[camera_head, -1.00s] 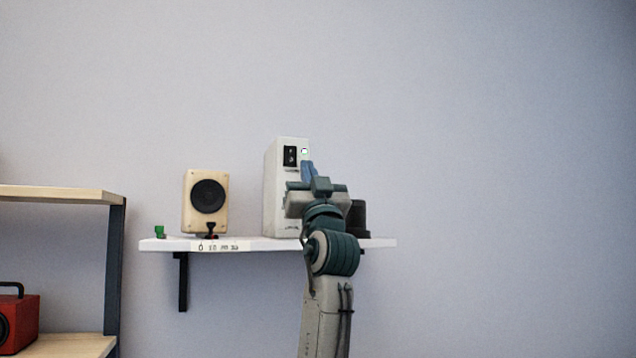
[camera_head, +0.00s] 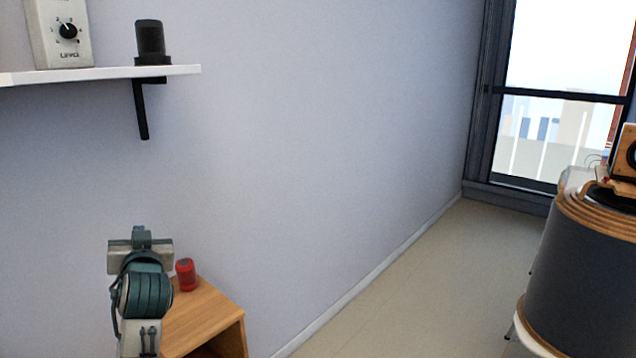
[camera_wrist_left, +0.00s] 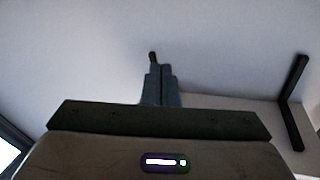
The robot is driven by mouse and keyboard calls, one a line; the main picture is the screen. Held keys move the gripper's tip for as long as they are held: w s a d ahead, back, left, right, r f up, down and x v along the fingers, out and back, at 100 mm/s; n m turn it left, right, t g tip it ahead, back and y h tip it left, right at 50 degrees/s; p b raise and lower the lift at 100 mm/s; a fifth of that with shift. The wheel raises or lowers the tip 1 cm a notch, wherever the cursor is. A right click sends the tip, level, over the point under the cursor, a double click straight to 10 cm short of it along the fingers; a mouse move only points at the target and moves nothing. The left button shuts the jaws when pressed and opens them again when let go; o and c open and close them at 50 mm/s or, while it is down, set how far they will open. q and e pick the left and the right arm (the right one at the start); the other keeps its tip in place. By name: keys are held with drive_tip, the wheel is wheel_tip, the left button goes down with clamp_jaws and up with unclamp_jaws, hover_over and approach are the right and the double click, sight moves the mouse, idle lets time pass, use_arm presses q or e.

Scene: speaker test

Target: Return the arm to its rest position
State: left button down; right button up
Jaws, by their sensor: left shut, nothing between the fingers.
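My left gripper (camera_head: 140,237) is in the lower left of the head view, below the white wall shelf. It points up and away, in front of the wall and the small wooden cabinet. In the left wrist view its two fingers (camera_wrist_left: 161,85) lie side by side, shut with nothing between them. My right gripper is in neither view.
The white shelf (camera_head: 110,75) holds a white box with a dial (camera_head: 66,45) and a black cylinder (camera_head: 150,42). A red can (camera_head: 186,274) stands on the wooden cabinet (camera_head: 205,318). A large grey drum (camera_head: 585,265) stands at right. The floor (camera_head: 420,300) between is clear.

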use_arm(q)
drive_tip(key=s+d+f+m+g+h, duration=0.1)
drive_tip(key=s+f+g, duration=0.1)
drive_tip(key=s+f, duration=0.45)
drive_tip(key=s+d+f+g+h, duration=0.15)
drive_tip(key=s+f, duration=0.25)
drive_tip(key=f, duration=0.6)
drive_tip(key=s+d+f+m+g+h, duration=0.1)
drive_tip(key=s+f+g+h, duration=0.1)
drive_tip(key=s+f, duration=0.5)
drive_tip(key=s+d+f+m+g+h, duration=0.1)
drive_tip(key=s+d+f+g, duration=0.1)
drive_tip(key=s+f, duration=0.45)
drive_tip(key=s+d+f+g+h, duration=0.2)
drive_tip(key=s+f+g, duration=0.1)
drive_tip(key=s, duration=0.7)
drive_tip(key=s+d+f+m+g+h, duration=0.1)
drive_tip(key=s+d+f+g, duration=0.1)
drive_tip(key=s+f, duration=0.45)
wheel_tip(320, 180, down, 27)
drive_tip(key=a+g, duration=0.1)
drive_tip(key=a, duration=0.2)
drive_tip(key=s+a+f+g, duration=0.1)
drive_tip(key=s+f, duration=1.7)
drive_tip(key=f, duration=0.2)
drive_tip(key=shift+s+a+f, duration=0.15)
drive_tip(key=shift+s+f, duration=0.1)
drive_tip(key=shift+s, duration=0.05)
